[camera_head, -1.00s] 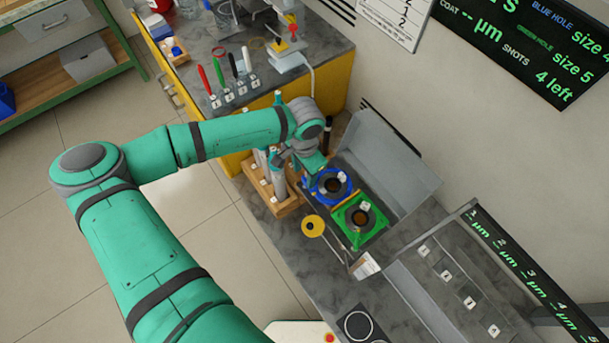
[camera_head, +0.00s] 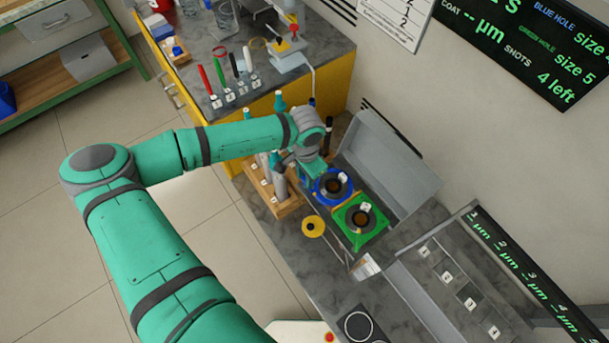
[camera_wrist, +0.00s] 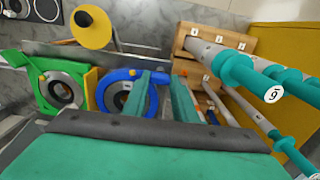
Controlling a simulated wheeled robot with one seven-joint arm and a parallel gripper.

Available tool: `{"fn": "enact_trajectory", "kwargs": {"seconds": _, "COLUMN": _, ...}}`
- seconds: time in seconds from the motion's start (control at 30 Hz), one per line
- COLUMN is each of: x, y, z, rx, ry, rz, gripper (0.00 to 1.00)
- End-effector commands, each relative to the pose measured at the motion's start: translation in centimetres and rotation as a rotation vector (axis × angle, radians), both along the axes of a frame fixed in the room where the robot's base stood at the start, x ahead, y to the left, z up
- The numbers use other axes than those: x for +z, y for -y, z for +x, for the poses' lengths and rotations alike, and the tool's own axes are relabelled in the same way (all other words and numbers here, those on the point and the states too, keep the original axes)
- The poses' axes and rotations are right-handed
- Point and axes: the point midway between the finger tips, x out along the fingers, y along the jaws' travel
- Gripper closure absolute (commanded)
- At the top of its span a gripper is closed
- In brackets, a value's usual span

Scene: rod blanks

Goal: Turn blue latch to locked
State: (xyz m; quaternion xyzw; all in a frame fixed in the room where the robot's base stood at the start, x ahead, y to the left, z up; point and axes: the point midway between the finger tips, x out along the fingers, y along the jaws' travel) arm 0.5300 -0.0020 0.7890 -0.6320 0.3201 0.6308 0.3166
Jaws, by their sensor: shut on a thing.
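The blue ring fixture (camera_head: 346,183) sits beside the green fixture (camera_head: 377,229) on the grey bench. The blue ring (camera_wrist: 104,94) and green fixture (camera_wrist: 37,83) also show in the wrist view, each around a dark round hole. My gripper (camera_wrist: 162,97) is at the right side of the blue ring, its two teal fingers a little apart. It is shut on a blue part there, which I take for the blue latch (camera_wrist: 153,101); the fingers hide most of it. In the head view my gripper (camera_head: 309,178) is at the blue ring's left edge, and the latch's angle cannot be told.
A wooden rack (camera_head: 287,209) with grey, teal-capped rods stands close to the left of my gripper. A yellow disc (camera_head: 313,226) is in front of the fixtures. A raised grey lid (camera_head: 392,160) stands behind them. A numbered tray (camera_head: 460,288) lies to the right.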

Motion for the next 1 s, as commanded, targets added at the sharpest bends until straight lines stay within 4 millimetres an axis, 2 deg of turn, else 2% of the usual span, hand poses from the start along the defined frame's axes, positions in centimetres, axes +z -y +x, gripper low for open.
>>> {"fn": "enact_trajectory", "kwargs": {"seconds": 0.27, "x": 0.02, "y": 0.00, "z": 0.17, "rx": 0.106, "ry": 0.002, "rz": 0.005, "gripper": 0.97}}
{"fn": "enact_trajectory", "kwargs": {"seconds": 1.0, "x": 0.02, "y": -0.20, "z": 0.02, "rx": 0.718, "ry": -0.004, "rz": 0.004, "gripper": 0.97}}
